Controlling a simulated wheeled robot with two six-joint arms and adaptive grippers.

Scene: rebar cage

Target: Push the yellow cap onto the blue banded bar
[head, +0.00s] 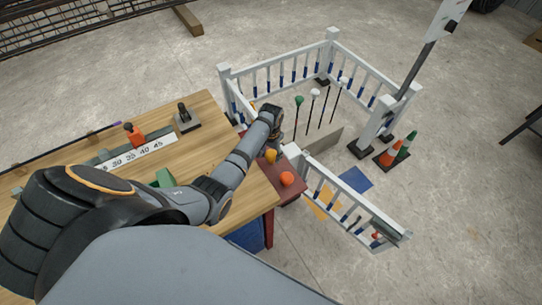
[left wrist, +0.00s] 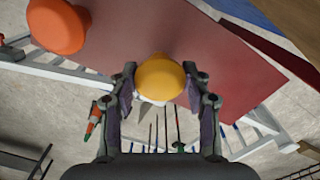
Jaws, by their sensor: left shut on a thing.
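The yellow cap (left wrist: 160,77) is between the two fingers of my left gripper (left wrist: 162,88) in the left wrist view. The gripper is shut on it, and the dark red board (left wrist: 225,55) shows behind it. In the head view the yellow cap (head: 270,156) appears over the red board (head: 289,193), just below my left wrist. Whether it touches the board is unclear. Several bars of the white railing (head: 290,62) carry blue bands; I cannot tell which is the task's bar. My right gripper is out of view.
An orange cap (head: 287,179) sits on the board near the yellow one. Thin dark rods with one green cap (head: 299,100) and white caps stand inside the railing. The wooden table (head: 212,110) lies left.

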